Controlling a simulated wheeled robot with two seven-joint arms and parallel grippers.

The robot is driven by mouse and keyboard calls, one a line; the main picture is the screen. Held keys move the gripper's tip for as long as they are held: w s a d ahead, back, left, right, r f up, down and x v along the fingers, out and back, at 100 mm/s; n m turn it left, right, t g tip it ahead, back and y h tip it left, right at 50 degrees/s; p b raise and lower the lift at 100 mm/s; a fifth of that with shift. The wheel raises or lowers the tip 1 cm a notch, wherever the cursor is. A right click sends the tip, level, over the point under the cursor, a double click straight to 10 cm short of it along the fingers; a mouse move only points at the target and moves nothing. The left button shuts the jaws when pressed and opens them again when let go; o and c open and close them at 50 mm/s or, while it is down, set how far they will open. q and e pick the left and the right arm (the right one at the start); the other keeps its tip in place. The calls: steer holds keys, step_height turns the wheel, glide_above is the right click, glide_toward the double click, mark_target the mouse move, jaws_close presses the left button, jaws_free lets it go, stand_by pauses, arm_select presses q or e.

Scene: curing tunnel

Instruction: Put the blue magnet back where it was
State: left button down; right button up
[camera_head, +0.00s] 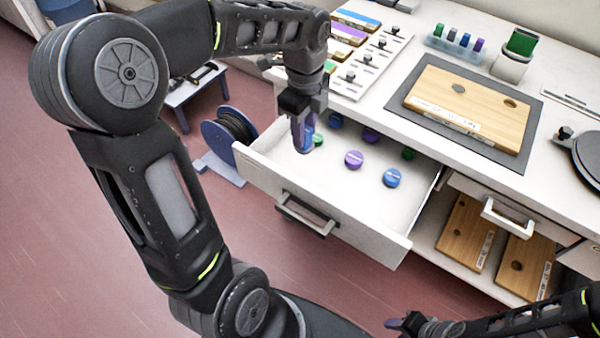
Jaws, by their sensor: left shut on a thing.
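My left gripper (304,144) reaches down into the open white drawer (320,207), near its back left corner. It is shut on a small blue magnet (317,139), which shows only in part beside the fingertips. Other round magnets lie on the drawer floor: a blue one (391,177) at the front right, a blue one (335,120) at the back, purple ones in the middle (353,159) and behind it (370,135), and a green one (408,153) at the right. My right gripper (404,323) is low at the bottom edge, too small to read.
The worktop above holds a wooden board (470,105) on a grey mat (400,98), a white slotted panel (372,62) and a rack of coloured pieces (455,44). A cable spool (230,132) stands left of the drawer. The drawer's front left floor is clear.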

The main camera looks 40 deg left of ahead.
mark_target(304, 149)
arm_select(q)
steer(key=shift+f, duration=3.1)
steer(key=shift+f+b, duration=0.35)
steer(key=shift+f, duration=1.5)
steer(key=shift+f, duration=0.1)
steer(key=shift+f, duration=0.15)
steer(key=c, duration=1.1)
jaws_free()
step_height(304, 149, up, 12)
steer(key=shift+r+p, duration=0.25)
steer(key=shift+p, duration=0.25)
